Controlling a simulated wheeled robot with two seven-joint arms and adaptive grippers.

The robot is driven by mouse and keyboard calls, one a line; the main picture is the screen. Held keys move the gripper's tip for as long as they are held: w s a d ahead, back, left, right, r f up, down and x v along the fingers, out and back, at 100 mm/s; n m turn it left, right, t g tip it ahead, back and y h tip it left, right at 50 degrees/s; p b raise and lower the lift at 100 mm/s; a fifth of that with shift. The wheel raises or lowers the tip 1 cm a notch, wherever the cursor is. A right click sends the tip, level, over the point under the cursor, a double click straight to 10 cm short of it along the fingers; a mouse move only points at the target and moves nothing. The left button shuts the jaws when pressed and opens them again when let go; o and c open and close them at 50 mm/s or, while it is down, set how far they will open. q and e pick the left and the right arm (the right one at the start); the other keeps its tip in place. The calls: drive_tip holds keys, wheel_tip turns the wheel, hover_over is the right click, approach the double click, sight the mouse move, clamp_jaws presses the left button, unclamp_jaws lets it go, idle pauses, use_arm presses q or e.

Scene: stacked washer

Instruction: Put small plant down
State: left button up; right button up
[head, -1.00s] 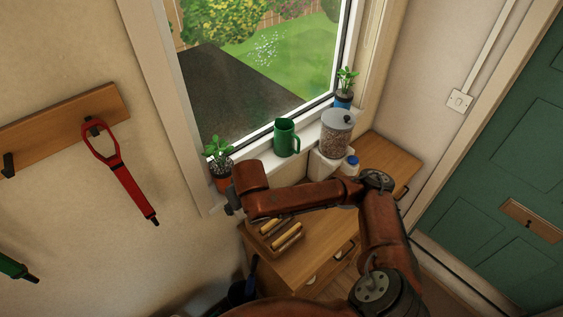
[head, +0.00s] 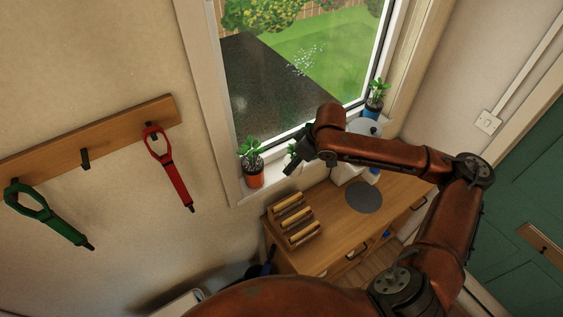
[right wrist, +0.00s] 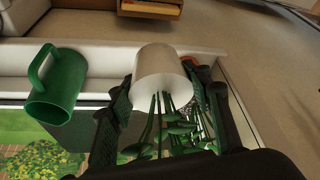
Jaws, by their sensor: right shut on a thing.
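The small plant, in a white pot (right wrist: 162,72) with thin green stems, is between the fingers of my right gripper (right wrist: 165,100) in the right wrist view. The fingers are shut on it from both sides. In the head view the right gripper (head: 291,166) is at the windowsill (head: 275,176), just right of the orange-potted plant (head: 255,178). Green leaves (head: 292,150) show beside it, and the white pot is mostly hidden there. I cannot tell whether the pot touches the sill. My left gripper is out of view.
A green mug (right wrist: 60,90) stands on the sill beside the gripper. A blue-potted plant (head: 374,108) is at the sill's far end. Red and green tools hang left.

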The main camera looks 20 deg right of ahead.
drive_tip(key=w+f+p, duration=0.1)
drive_tip(key=w+f, duration=0.1)
drive_tip(key=w, duration=0.4)
drive_tip(key=shift+w+d+f, duration=0.2)
drive_tip(key=shift+w+f, duration=0.15)
drive_tip(key=shift+f, duration=0.05)
drive_tip(key=w+f, duration=0.1)
drive_tip(key=f, duration=0.1)
drive_tip(key=w+f, duration=0.2)
drive_tip(key=w+f+p, duration=0.1)
drive_tip(key=w+f, duration=0.1)
drive_tip(key=shift+d, duration=0.3)
drive_tip(key=shift+w+f, duration=0.2)
drive_tip(key=shift+w, duration=0.05)
wheel_tip(320, 180, down, 2)
drive_tip(key=shift+f+p, duration=0.1)
drive_tip(key=shift+p, duration=0.45)
drive_tip(key=shift+f, duration=0.45)
drive_tip(key=o, duration=1.3)
drive_tip(key=shift+f, duration=0.1)
drive_tip(key=shift+c, duration=0.2)
